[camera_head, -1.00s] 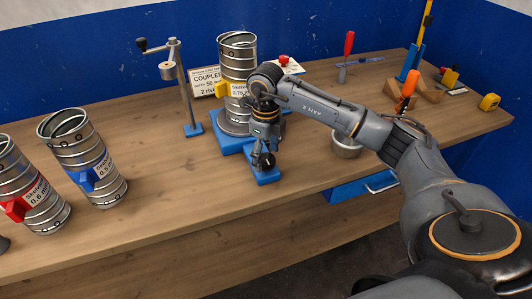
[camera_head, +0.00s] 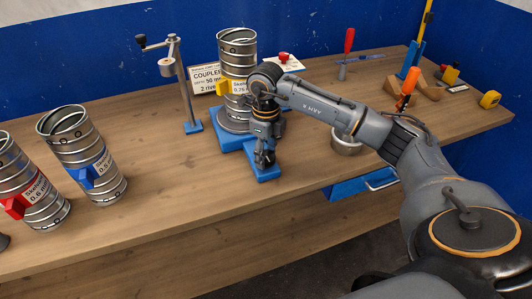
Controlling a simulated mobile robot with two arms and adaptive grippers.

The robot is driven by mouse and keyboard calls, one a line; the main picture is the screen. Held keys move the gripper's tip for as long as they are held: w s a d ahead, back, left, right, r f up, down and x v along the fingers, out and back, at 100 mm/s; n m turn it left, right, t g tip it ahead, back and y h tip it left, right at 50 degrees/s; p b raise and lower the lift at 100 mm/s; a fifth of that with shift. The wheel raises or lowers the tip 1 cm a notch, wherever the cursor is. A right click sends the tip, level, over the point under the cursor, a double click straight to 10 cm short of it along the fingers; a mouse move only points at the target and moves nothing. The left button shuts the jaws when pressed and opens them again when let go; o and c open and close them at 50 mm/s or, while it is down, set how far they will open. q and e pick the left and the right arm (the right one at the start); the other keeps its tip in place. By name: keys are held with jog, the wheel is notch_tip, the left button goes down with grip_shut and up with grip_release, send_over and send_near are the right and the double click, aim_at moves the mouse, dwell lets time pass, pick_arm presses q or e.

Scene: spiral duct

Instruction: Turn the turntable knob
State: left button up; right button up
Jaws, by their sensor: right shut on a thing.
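The turntable has a blue base (camera_head: 228,143) with a grey round plate, and a silver spiral duct (camera_head: 237,50) with a yellow clip stands upright on it. A blue extension (camera_head: 263,174) of the base reaches towards the table's front edge. My right gripper (camera_head: 264,163) points down over this extension. It is shut on a small dark thing there, most likely the turntable knob, which the fingers mostly hide. My right arm comes in from the right and covers part of the duct's lower side. My left gripper is not in view.
Two more ducts, with a blue clip (camera_head: 88,178) and a red clip (camera_head: 15,206), stand at the left. A crank stand (camera_head: 183,85) is behind. A metal bowl (camera_head: 345,143) is right of the gripper. The table's front middle is clear.

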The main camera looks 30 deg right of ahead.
jog(key=n+b, duration=0.2)
jog(key=n, duration=0.1)
jog(key=shift+f+b, duration=0.15)
jog(key=shift+b, duration=0.2)
jog(key=n+b, duration=0.3)
jog(key=n, duration=0.3)
jog(key=n+b, duration=0.2)
jog(key=n, duration=0.2)
jog(key=n+b, duration=0.1)
jog(key=n, duration=0.4)
jog(key=shift+r+b, duration=0.2)
jog(key=shift+b, duration=0.15)
jog(key=o, duration=1.1)
jog(key=shift+o, duration=0.2)
